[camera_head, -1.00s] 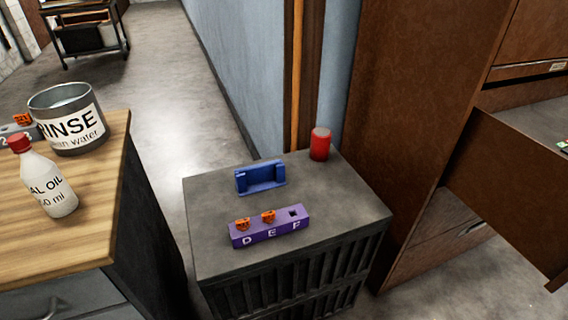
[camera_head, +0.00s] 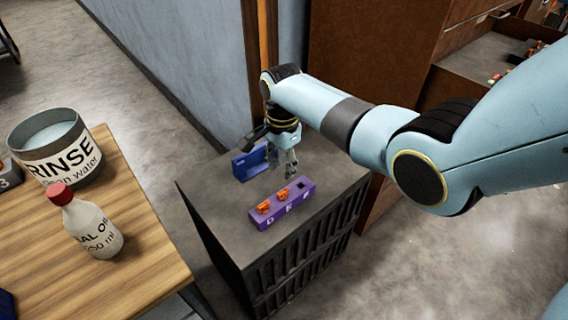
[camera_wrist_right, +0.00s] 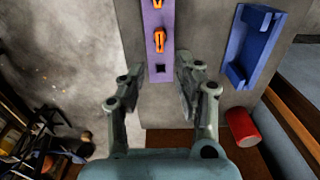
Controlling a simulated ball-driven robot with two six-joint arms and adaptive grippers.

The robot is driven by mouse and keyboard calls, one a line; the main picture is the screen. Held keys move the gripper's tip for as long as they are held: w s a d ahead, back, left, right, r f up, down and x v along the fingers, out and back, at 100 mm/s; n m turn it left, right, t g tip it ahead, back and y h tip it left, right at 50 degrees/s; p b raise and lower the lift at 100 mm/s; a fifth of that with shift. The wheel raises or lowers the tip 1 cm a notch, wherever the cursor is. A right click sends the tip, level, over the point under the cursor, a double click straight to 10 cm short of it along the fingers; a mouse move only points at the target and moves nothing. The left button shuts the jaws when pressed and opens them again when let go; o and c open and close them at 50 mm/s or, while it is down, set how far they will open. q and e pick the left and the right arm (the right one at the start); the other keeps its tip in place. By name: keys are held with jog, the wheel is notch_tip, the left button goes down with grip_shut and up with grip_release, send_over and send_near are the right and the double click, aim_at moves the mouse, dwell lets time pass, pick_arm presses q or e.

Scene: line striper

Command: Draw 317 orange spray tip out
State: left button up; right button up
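A purple block (camera_head: 290,211) lettered D, E, F stands on the dark cabinet top. Orange spray tips sit in hole D (camera_head: 264,207) and hole E (camera_head: 282,194); hole F (camera_head: 301,184) is empty. No number is readable on the tips. My right gripper (camera_head: 288,172) hovers over the cabinet near the F end, pointing down, open and empty. In the right wrist view its spread fingers (camera_wrist_right: 155,75) flank the line of the block, with empty hole F between them and the E tip (camera_wrist_right: 160,41) farther ahead. My left gripper is out of view.
A blue holder (camera_wrist_right: 246,45) stands beside the block, close to my right gripper. A red can (camera_wrist_right: 242,127) shows in the wrist view. The wooden counter at left bears a rinse pot (camera_head: 60,160) and a bottle (camera_head: 92,228). An open drawer (camera_head: 480,62) is at upper right.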

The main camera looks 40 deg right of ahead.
aim_at(283, 191)
jog(key=shift+f+b, duration=0.35)
jog(key=shift+f, duration=0.2)
notch_tip(283, 191, down, 8)
jog(key=b, duration=0.6)
jog(key=shift+r+b, duration=0.15)
jog(key=shift+b, duration=0.25)
jog(key=shift+f, duration=0.4)
grip_shut()
